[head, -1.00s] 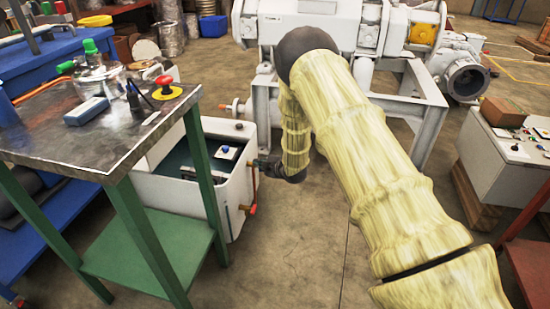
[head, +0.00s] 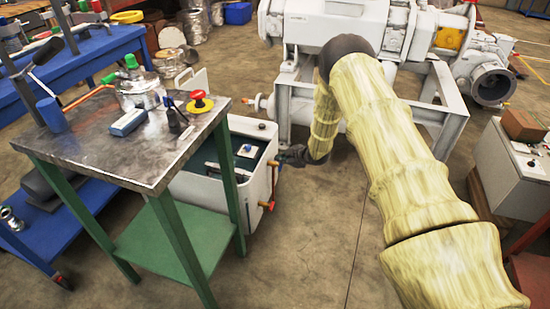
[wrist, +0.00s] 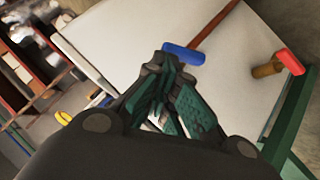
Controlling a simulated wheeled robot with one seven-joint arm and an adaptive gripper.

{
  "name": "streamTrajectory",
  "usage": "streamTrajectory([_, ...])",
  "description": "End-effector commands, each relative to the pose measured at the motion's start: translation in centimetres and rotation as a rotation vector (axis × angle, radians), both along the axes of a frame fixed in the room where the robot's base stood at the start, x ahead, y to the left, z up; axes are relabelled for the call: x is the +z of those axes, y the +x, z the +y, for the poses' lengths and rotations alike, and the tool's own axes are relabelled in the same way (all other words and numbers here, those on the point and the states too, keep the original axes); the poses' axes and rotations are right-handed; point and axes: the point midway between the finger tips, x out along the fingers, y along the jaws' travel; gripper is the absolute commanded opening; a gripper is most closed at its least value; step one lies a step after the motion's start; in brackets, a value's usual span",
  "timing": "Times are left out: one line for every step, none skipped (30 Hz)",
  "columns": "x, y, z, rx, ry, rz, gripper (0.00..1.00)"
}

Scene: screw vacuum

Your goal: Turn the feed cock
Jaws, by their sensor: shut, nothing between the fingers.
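A white tank (head: 255,190) stands on the floor behind the green-legged table. On its side are a blue-handled cock (wrist: 184,54) on a copper-red pipe (wrist: 214,25) and a red-handled cock (wrist: 289,62) on a brass stub. The red handle also shows in the head view (head: 267,205), low on the tank. I cannot tell from the pictures which one is the feed cock. My gripper (wrist: 163,72) is shut and empty, its tips close beside the blue handle. Whether they touch it I cannot tell. In the head view my gripper (head: 284,158) is beside the tank's upper right edge.
The metal-topped table (head: 75,150) stands left of the tank, with a red button (head: 199,100), a blue box (head: 129,122) and a glass vessel on it. A white pump on a frame (head: 300,105) stands behind my arm. Bare floor (head: 310,250) lies in front.

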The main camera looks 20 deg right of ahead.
Motion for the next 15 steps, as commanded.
streamTrajectory([0.3,-0.1,-0.5,-0.004,-0.001,0.001,0.00])
streamTrajectory([0.3,-0.1,-0.7,-0.006,-0.001,0.001,0.00])
streamTrajectory([0.3,-0.1,-1.0,-0.008,-0.001,0.000,0.00])
streamTrajectory([0.2,-0.1,-1.2,-0.009,-0.001,0.001,0.00])
streamTrajectory([0.2,0.0,-1.4,-0.010,-0.001,0.000,0.00])
streamTrajectory([0.2,0.1,-1.5,-0.010,-0.002,0.000,0.00])
streamTrajectory([0.2,0.1,-1.6,-0.010,-0.002,0.000,0.00])
streamTrajectory([0.1,0.2,-1.7,-0.012,-0.001,-0.001,0.00])
streamTrajectory([0.1,0.3,-1.8,-0.012,0.000,-0.001,0.00])
streamTrajectory([0.1,0.4,-1.9,-0.012,0.000,-0.001,0.00])
streamTrajectory([0.1,0.4,-2.0,-0.013,-0.001,-0.001,0.00])
streamTrajectory([0.0,0.5,-2.0,-0.013,-0.001,-0.001,0.00])
streamTrajectory([0.0,0.5,-2.1,-0.013,-0.001,-0.001,0.00])
streamTrajectory([0.0,0.6,-2.2,-0.013,-0.001,-0.001,0.00])
streamTrajectory([-0.1,0.6,-2.2,-0.012,0.000,-0.001,0.00])
